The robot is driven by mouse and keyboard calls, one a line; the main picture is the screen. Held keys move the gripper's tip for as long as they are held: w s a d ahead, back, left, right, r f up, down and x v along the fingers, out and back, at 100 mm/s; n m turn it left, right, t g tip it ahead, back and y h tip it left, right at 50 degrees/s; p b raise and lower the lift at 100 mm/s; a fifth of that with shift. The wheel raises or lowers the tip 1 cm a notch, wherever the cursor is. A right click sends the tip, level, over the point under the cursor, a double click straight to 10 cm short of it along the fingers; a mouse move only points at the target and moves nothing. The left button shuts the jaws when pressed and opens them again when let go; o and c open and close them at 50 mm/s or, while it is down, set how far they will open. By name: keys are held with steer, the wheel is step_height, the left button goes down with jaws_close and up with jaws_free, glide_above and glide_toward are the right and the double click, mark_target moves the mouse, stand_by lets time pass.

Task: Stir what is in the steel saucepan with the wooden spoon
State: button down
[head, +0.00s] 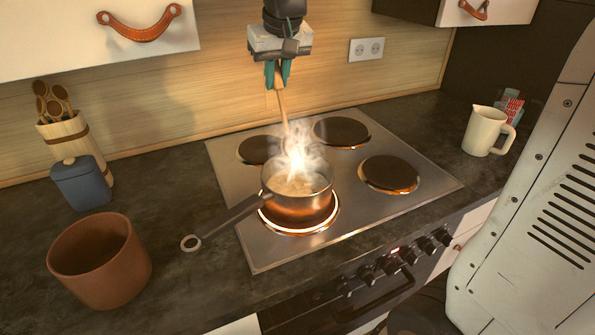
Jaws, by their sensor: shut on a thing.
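The steel saucepan (298,203) stands on the front left burner, which glows orange around its base. Its long dark handle (228,222) points to the lower left, out over the counter. Pale contents (297,184) show inside, with steam and a bright patch above them. My gripper (278,80) is above and behind the pan, pointing down, shut on the wooden spoon (283,108). The spoon hangs down and slightly to the right towards the pan. Its lower end is hidden in the steam and the bright patch, so I cannot tell how deep it reaches.
The steel hob (245,250) has other dark burners, such as the right one (389,174). A brown pot (100,262), a blue lidded jar (82,183) and a holder with wooden spoons (70,135) stand left. A cream jug (486,131) stands right. Cabinets hang above.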

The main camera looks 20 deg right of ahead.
steer(key=shift+r, duration=2.5)
